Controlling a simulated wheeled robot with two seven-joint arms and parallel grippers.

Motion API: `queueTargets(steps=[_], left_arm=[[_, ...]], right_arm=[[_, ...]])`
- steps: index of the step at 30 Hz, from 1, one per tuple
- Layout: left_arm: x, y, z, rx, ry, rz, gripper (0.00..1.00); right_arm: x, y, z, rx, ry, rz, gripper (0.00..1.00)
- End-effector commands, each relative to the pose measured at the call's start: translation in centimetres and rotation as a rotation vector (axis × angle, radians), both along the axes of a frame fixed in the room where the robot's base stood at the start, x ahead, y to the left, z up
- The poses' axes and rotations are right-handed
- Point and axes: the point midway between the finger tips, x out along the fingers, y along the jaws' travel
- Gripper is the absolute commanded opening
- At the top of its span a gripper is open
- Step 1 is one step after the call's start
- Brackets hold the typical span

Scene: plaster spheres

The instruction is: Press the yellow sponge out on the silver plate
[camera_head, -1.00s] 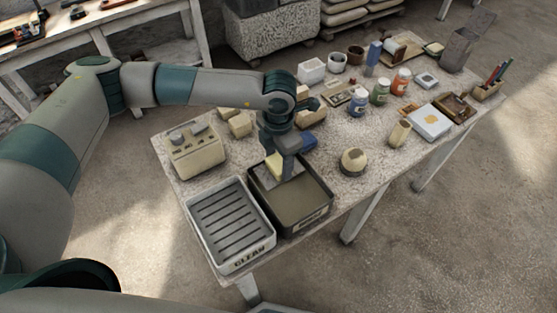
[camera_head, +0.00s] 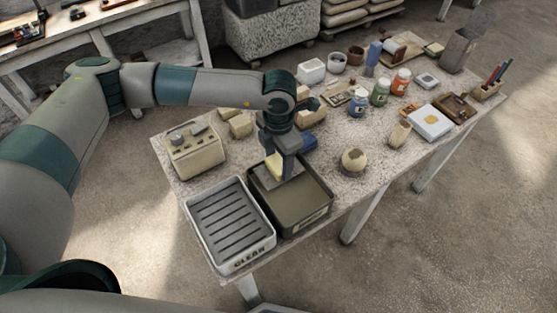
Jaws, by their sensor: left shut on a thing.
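My left gripper (camera_head: 286,169) points down over the back part of a dark bin (camera_head: 327,190). It is shut on the yellow sponge (camera_head: 273,166), which shows as a pale yellow patch at the left of the fingers. The silver plate (camera_head: 266,179) appears as a light grey surface in the bin's back left part, just below the sponge. The fingers hide much of both, and I cannot tell whether the sponge touches the plate. My right gripper is not in view.
A white slatted tray (camera_head: 191,212) marked CLEAN stands left of the bin. A beige box with knobs (camera_head: 195,152) is behind it. A plaster sphere (camera_head: 354,160) stands to the right. Jars (camera_head: 380,92) and boxes fill the back of the table.

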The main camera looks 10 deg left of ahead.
Motion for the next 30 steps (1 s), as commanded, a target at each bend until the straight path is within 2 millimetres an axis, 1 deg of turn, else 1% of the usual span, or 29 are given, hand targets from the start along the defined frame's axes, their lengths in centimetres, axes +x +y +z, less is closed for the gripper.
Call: queueTargets(steps=[1, 14, 30], left_arm=[[-0.4, 0.0, -0.5, 0.001, 0.01, -0.001, 0.36], [-0.4, 0.0, -0.2, 0.002, 0.011, -0.001, 0.36], [-0.1, 0.0, 3.6, 0.001, 0.003, -0.001, 0.36]], right_arm=[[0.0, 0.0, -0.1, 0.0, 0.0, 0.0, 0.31], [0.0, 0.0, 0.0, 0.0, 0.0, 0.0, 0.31], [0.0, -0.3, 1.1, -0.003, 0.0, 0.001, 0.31]])
